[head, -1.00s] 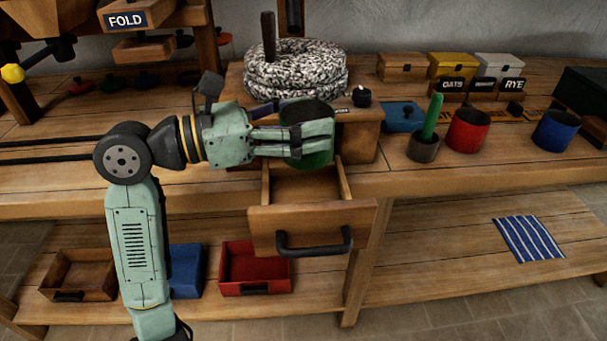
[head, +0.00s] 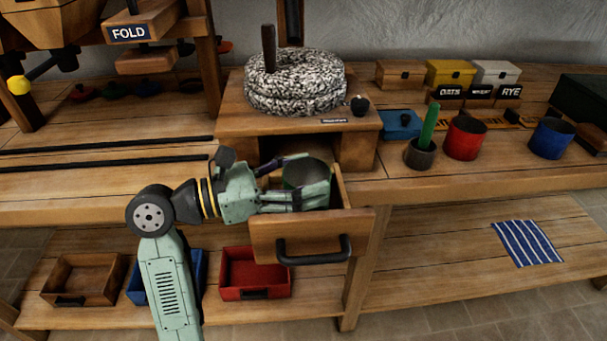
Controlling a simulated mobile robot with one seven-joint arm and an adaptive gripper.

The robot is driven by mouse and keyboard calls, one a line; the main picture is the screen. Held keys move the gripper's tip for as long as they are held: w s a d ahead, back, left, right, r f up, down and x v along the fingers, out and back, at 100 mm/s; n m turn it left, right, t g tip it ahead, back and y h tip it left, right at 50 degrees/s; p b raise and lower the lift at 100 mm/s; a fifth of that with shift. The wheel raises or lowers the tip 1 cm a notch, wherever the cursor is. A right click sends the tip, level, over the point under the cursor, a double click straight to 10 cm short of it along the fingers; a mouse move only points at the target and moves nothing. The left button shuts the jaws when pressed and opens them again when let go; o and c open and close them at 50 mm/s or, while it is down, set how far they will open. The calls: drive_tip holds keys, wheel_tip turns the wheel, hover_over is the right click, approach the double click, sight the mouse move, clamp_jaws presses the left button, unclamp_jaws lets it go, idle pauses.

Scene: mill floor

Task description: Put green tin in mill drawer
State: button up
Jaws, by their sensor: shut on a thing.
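The green tin (head: 306,173) is held between the fingers of my gripper (head: 308,190), which is shut on it. The tin's open grey mouth shows above the fingers, and its lower part is hidden by the fingers and the drawer front. The mill drawer (head: 312,229) is pulled out under the stone mill (head: 295,83), with its black handle facing forward. The tin and fingertips are at the drawer's opening, behind its front panel. Whether the tin touches the drawer floor cannot be seen.
Red (head: 465,138) and blue (head: 553,138) tins and a grey cup with a green stick (head: 421,152) stand on the bench to the right. Small boxes stand behind them. A red tray (head: 255,272) lies on the shelf below. The drawer's side walls are close to my fingers.

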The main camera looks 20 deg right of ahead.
drive_tip(key=shift+f+b, duration=0.3)
drive_tip(key=shift+b, duration=0.1)
drive_tip(key=o, duration=0.9)
drive_tip(key=shift+r, duration=0.1)
drive_tip(key=shift+r+p, duration=0.3)
drive_tip(key=shift+p, duration=0.15)
drive_tip(key=shift+w+a+f, duration=0.1)
drive_tip(key=shift+a+f, duration=0.05)
drive_tip(key=shift+a, duration=0.15)
drive_tip(key=a+b, duration=0.1)
drive_tip(key=a, duration=0.2)
drive_tip(key=a+b, duration=0.2)
drive_tip(key=a, duration=0.2)
drive_tip(key=a+b, duration=0.1)
drive_tip(key=a, duration=0.3)
drive_tip(key=shift+w+a, duration=0.25)
